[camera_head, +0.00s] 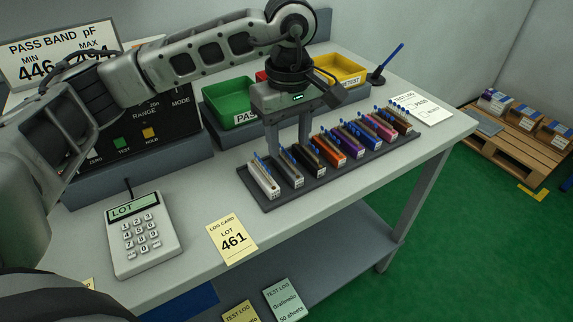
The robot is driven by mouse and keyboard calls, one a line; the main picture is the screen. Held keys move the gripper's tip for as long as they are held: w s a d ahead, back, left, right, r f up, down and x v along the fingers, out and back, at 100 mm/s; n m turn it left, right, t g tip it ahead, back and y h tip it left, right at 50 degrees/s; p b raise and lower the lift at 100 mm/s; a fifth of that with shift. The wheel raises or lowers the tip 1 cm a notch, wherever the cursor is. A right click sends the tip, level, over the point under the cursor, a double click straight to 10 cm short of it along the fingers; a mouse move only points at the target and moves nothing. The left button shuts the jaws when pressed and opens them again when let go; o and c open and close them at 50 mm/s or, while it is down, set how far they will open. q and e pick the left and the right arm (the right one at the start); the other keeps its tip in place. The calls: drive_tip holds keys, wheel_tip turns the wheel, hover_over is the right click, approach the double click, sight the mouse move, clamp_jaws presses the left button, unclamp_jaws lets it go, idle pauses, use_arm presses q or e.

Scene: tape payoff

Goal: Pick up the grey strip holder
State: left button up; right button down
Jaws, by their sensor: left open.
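The grey strip holder (292,170) stands second from the left in a row of coloured strip holders on a dark rack (335,172). A white holder (263,180) is to its left and a black one (314,160) to its right. My left gripper (289,146) points down with its two fingers apart, over the left end of the row, at or just behind the grey holder. Nothing shows between the fingers. Whether a finger touches a holder I cannot tell. My right gripper is out of view.
Orange (333,149), purple, blue, pink and brown holders fill the rack to the right. A green bin (229,105) and yellow bin (340,69) stand behind. A keypad (145,235) and lot card (231,241) lie in front. The table's front right is clear.

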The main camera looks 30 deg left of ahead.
sight(286, 150)
use_arm(q)
drive_tip(key=shift+w+a+f+p, duration=0.1)
drive_tip(key=shift+f+p, duration=0.1)
drive_tip(key=shift+f, duration=0.7)
drive_tip(key=shift+s+a+f+p, duration=0.1)
drive_tip(key=shift+f+p, duration=0.05)
drive_tip(key=shift+f, duration=0.8)
drive_tip(key=shift+w+a+f+p, duration=0.1)
drive_tip(key=shift+f+p, duration=0.1)
drive_tip(key=shift+f, duration=0.7)
clamp_jaws()
